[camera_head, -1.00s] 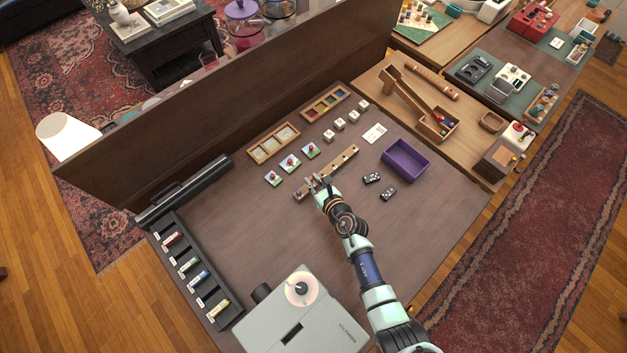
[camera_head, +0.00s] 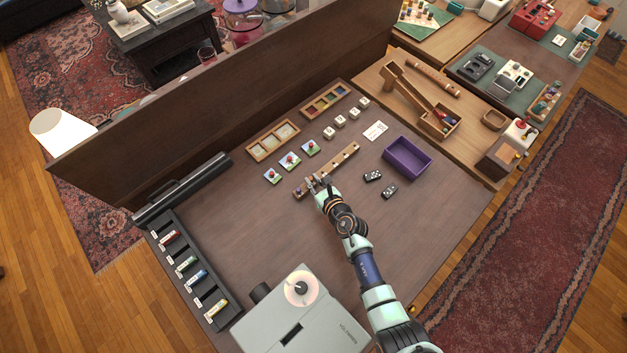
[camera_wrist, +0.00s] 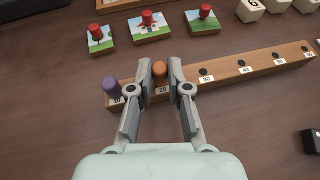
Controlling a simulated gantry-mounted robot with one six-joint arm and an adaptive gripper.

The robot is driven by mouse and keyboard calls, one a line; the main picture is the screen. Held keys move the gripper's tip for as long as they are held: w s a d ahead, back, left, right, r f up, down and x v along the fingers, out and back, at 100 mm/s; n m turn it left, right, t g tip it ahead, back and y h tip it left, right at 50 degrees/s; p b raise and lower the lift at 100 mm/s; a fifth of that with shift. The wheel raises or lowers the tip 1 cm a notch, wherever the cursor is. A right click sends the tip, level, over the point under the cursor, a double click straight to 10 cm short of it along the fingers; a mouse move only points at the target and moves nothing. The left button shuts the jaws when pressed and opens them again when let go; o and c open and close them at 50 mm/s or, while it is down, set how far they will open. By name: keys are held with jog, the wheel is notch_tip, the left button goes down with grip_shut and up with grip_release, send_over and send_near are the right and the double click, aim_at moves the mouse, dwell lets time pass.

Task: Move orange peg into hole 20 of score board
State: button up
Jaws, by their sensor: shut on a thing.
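The score board (camera_wrist: 225,70), a long wooden strip with white number labels, runs across the wrist view and also shows in the head view (camera_head: 335,166). The orange peg (camera_wrist: 159,69) stands upright at the label that seems to read 20. My gripper (camera_wrist: 160,72) is over the board, its fingers closed on either side of the peg. Whether the peg's lower end is in the hole is hard to tell. A purple peg (camera_wrist: 112,88) stands at the left end of the board. Dark open holes lie to the right. In the head view my gripper (camera_head: 317,184) hides part of the board.
Three picture tiles with red knobs (camera_head: 290,161) lie behind the board. White dice (camera_head: 341,121), a card (camera_head: 375,130), a purple tray (camera_head: 408,157) and dark dominoes (camera_head: 373,175) are nearby. A grey machine (camera_head: 290,320) stands in front. The table's left middle is clear.

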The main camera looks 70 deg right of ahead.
jog(key=shift+f, duration=0.25)
jog(key=o, duration=0.8)
jog(key=shift+c, duration=0.2)
jog(key=shift+p+v, duration=1.35)
jog(key=shift+v, duration=1.7)
